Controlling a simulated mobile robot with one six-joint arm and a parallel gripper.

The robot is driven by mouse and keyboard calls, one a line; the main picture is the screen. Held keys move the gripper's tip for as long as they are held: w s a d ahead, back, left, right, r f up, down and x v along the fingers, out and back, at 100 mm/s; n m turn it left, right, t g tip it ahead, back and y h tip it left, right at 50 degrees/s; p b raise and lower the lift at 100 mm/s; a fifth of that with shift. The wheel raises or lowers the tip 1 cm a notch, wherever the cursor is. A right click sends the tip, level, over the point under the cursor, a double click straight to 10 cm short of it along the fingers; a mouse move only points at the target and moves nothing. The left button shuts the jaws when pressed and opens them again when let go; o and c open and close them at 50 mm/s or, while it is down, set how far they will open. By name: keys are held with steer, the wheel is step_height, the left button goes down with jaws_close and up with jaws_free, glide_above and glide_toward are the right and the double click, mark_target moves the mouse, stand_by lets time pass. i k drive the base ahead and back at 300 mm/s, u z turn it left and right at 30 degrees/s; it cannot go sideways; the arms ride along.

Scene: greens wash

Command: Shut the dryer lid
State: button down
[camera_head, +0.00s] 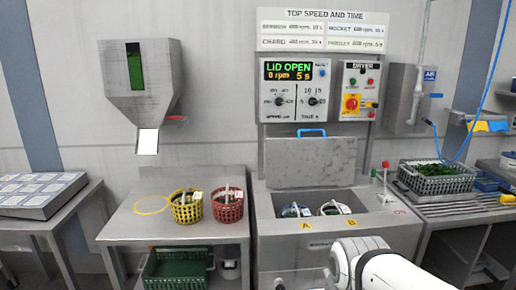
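The dryer lid (308,165) is a grey metal panel standing upright and open at the back of the dryer (285,238). A blue handle (311,132) is on its top edge. The panel display (289,70) reads "LID OPEN", 0 rpm, 5 s. In the open well, two baskets sit behind yellow labels A (306,225) and B (352,223). My white arm shows at the bottom, in front of the dryer, but my gripper cannot be made out.
A small post with red and green knobs (385,178) stands at the dryer's right edge. Yellow (186,211) and red (228,208) baskets stand on the left bench. A crate of greens (437,184) is at the right. A hopper (142,85) hangs above the left bench.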

mark_target(299, 162)
steer(key=i, duration=1.35)
steer(key=u, duration=0.05)
